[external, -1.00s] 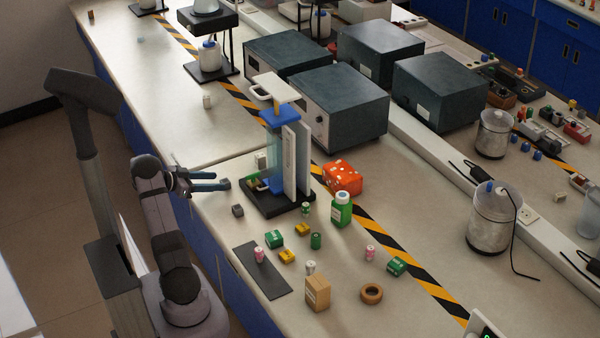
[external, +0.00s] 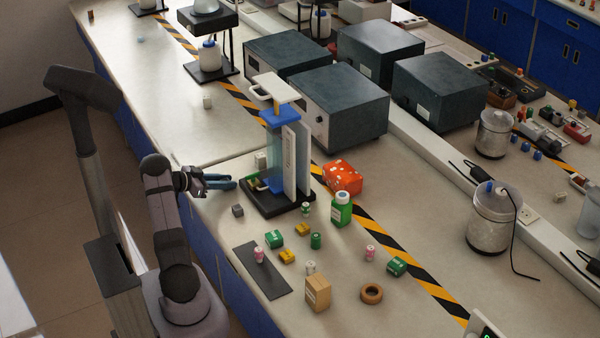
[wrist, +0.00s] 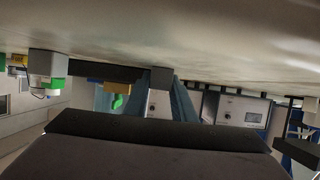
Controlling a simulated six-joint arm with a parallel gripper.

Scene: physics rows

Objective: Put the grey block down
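A small dark grey block (external: 238,210) rests on the bench, left of the black-based stand. A grey block also shows at the left of the wrist view (wrist: 48,63), which is upside down; it looks like the same block. My gripper (external: 232,182) is at the bench's left edge, pointing right, with its blue fingers behind the grey block and apart from it. In the wrist view, the fingers (wrist: 165,100) have a gap between them, and I see nothing held. A small grey shape (wrist: 160,78) shows beyond their tips; I cannot tell which object it is.
The stand (external: 275,205) with upright clear and white panels is just right of my gripper.

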